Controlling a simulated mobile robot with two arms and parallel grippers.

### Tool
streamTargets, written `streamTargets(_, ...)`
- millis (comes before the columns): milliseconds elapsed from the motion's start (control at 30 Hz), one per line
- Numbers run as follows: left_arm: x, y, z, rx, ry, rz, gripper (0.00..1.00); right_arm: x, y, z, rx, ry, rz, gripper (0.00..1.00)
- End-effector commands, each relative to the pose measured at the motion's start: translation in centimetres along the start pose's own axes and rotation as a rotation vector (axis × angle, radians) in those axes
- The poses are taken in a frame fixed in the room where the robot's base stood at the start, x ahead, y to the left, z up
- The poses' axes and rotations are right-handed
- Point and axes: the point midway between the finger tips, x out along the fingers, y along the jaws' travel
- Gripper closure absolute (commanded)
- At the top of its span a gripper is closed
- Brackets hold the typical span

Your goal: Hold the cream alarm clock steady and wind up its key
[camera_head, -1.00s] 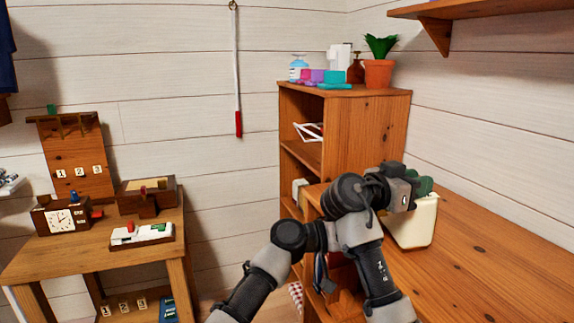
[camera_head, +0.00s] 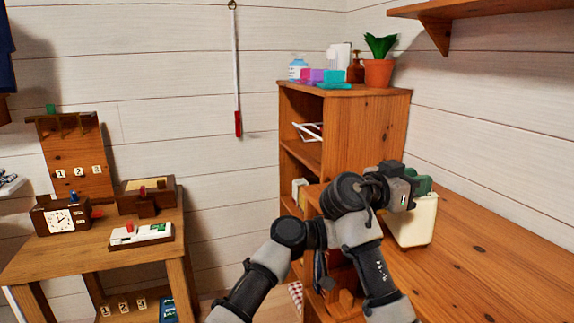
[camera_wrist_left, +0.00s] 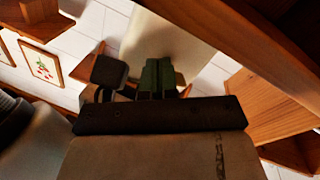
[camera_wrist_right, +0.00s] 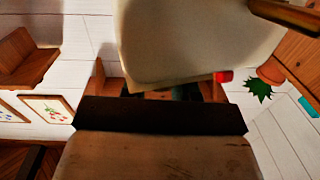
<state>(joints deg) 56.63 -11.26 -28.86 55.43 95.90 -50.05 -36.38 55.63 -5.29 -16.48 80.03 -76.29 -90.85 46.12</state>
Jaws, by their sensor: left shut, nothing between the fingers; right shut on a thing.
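The cream alarm clock (camera_head: 424,222) stands upright on the wooden desk top, partly behind my arms. My right gripper (camera_head: 421,184) is at its upper part, with dark green fingers. In the right wrist view the clock (camera_wrist_right: 190,40) fills the top middle and mostly hides the fingertips; that gripper is shut on it. My left gripper (camera_wrist_left: 155,78) is shut and empty, its green fingers together in front of a cream surface. It cannot be clearly made out in the head view. The winding key cannot be made out for sure; a small red piece (camera_wrist_right: 223,76) shows at the clock's lower edge.
A wooden shelf unit (camera_head: 355,140) stands behind the desk, with bottles and a potted plant (camera_head: 379,66) on top. The desk top (camera_head: 490,250) is clear to the right.

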Motion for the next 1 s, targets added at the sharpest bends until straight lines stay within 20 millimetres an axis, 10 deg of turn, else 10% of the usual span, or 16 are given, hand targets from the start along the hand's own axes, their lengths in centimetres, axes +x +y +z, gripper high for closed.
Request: streamTargets(1000, 0.6, 0.0, -0.6, 0.004, 0.007, 0.015, 1.00, -0.5, -0.3, 0.8, -0.014, -0.014, -0.010, 1.00)
